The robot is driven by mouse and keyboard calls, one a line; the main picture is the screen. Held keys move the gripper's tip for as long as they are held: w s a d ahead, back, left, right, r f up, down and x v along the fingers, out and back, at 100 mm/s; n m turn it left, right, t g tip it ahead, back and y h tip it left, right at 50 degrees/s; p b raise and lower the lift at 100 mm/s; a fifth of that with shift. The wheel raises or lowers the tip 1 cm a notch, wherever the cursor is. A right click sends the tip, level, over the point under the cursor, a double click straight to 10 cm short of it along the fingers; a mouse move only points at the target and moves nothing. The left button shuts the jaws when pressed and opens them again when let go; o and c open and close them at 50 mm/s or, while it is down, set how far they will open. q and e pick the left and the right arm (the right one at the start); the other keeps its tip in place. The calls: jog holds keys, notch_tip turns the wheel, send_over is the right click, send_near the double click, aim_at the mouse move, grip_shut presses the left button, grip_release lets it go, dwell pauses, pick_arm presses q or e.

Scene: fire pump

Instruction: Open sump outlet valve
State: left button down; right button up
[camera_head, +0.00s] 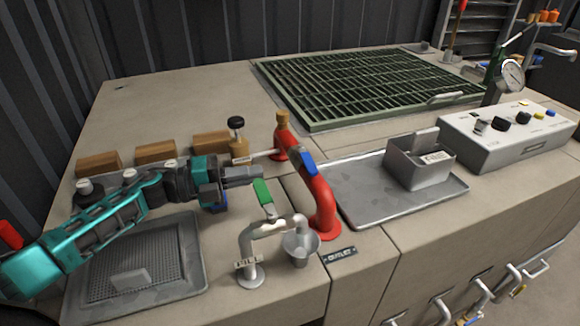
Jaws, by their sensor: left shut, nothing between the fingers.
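A red curved pipe (322,200) rises from the counter with a blue lever (308,163) on its upper bend. A dark label (339,256) at its foot seems to read "OUTLET". A pale tap (258,232) with a green lever (263,191) stands in front of it, over a small metal cup (301,246). My left gripper (258,174) is shut and empty. Its fingertips are just above the green lever and left of the blue lever, apparently apart from both. My right gripper is not in view.
A metal tray (362,205) with a grey box (420,162) lies right of the red pipe. A control box (505,140) stands further right. Wooden blocks (155,152) and a black-knobbed fitting (237,140) sit behind my left arm. A large green grate (360,85) is at the back.

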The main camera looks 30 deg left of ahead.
aim_at(305, 166)
pick_arm(q)
jog(key=x, duration=0.8)
jog(key=shift+w+d, duration=0.2)
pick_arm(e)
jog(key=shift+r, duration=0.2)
